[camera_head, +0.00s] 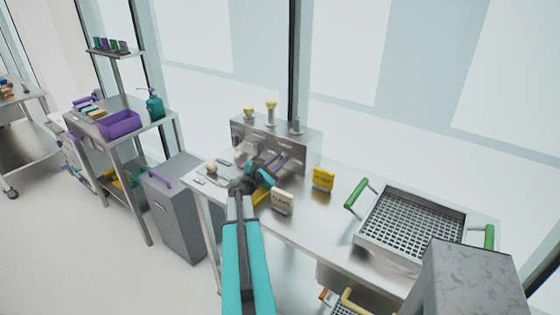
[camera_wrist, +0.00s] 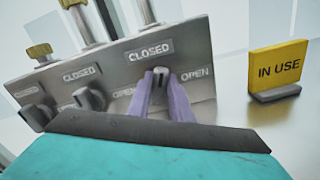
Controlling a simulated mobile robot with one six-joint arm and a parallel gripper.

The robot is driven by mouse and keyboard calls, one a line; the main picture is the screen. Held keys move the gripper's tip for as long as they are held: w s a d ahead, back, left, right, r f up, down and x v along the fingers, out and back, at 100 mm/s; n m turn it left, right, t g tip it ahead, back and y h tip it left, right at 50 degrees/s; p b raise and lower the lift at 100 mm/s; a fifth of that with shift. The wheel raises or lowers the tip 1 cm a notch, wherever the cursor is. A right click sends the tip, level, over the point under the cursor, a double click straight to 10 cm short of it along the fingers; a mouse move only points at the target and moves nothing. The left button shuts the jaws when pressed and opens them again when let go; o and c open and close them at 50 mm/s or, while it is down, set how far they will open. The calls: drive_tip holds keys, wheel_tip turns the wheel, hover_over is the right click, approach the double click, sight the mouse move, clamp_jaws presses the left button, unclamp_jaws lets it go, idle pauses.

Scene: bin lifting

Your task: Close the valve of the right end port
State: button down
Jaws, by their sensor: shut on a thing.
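The steel port block (camera_head: 300,150) stands at the back of the bench. In the wrist view its front (camera_wrist: 195,55) has a row of dark valve knobs with CLOSED and OPEN labels. My gripper (camera_head: 280,161) reaches its right end. In the wrist view the purple fingers (camera_wrist: 162,82) are shut on the right end knob (camera_wrist: 160,74), one on each side. Its visible tip is upright, below the CLOSED label (camera_wrist: 150,50) and left of the OPEN label (camera_wrist: 196,74). The middle knob (camera_wrist: 88,98) and left knob (camera_wrist: 36,116) are free. The fingers partly hide the right knob.
A yellow IN USE sign (camera_wrist: 278,64) stands right of the block; it also shows in the head view (camera_head: 323,179). A pale sign (camera_head: 282,202) stands near my arm. A green-handled mesh basket (camera_head: 372,243) is at the right. Bare bench lies between.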

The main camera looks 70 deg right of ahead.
drive_tip(key=shift+w+n+p, duration=0.15)
drive_tip(key=shift+n+p, duration=0.05)
drive_tip(key=shift+n, duration=1)
drive_tip(key=shift+w+n+p, duration=0.15)
drive_tip(key=shift+n, duration=1.05)
drive_tip(key=c, duration=1.6)
unclamp_jaws()
drive_tip(key=shift+a, duration=0.1)
drive_tip(key=b+v, duration=0.4)
drive_tip(key=v, duration=0.8)
drive_tip(key=shift+w+a, duration=0.1)
drive_tip(key=shift+a, duration=0.3)
drive_tip(key=shift+w+a, duration=0.1)
drive_tip(key=shift+a, duration=0.25)
